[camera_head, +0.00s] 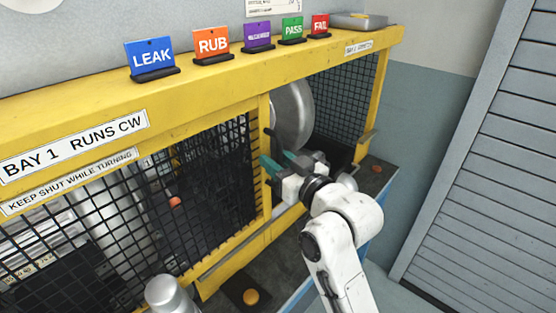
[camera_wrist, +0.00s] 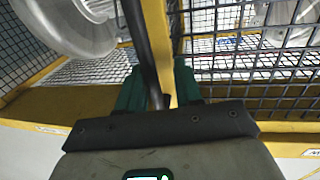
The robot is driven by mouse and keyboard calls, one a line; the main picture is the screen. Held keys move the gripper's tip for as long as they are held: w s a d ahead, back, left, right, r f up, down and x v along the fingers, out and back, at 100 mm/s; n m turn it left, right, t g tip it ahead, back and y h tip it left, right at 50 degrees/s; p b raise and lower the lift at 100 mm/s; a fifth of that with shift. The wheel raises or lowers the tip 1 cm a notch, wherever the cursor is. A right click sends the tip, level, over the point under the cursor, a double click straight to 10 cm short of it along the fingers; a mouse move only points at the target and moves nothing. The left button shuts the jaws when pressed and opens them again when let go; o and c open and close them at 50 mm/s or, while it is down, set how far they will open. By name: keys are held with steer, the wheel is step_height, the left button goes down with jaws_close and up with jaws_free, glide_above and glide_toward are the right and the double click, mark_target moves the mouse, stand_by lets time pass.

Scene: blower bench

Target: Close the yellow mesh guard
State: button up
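The yellow mesh guard (camera_head: 190,170) is a black grid in a yellow frame, covering the left part of the yellow bench enclosure. To the right of its end post is an uncovered opening where a grey metal wheel (camera_head: 292,115) shows. A dark upright handle bar (camera_head: 270,146) stands at that end post. My gripper (camera_head: 280,160) is at the post, with teal fingers pointing at it. In the wrist view the bar (camera_wrist: 144,45) runs between the two fingers, close to the left one. A gap shows beside the right finger, so the gripper looks open around the bar.
Coloured sign blocks, among them LEAK (camera_head: 152,58) and RUB (camera_head: 212,43), stand on the yellow top ledge. An orange knob (camera_head: 250,296) and a grey cylinder (camera_head: 168,295) are at the front edge. A shuttered grey wall (camera_head: 490,170) is at right.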

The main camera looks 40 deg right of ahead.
steer(key=shift+s, duration=0.1)
steer(key=shift+s+f, duration=0.1)
steer(key=shift+s, duration=0.25)
steer(key=s+a+p, duration=0.1)
steer(key=s+p, duration=0.1)
steer(key=s, duration=0.7)
steer(key=shift+s+p, duration=0.4)
steer(key=shift+a, duration=0.1)
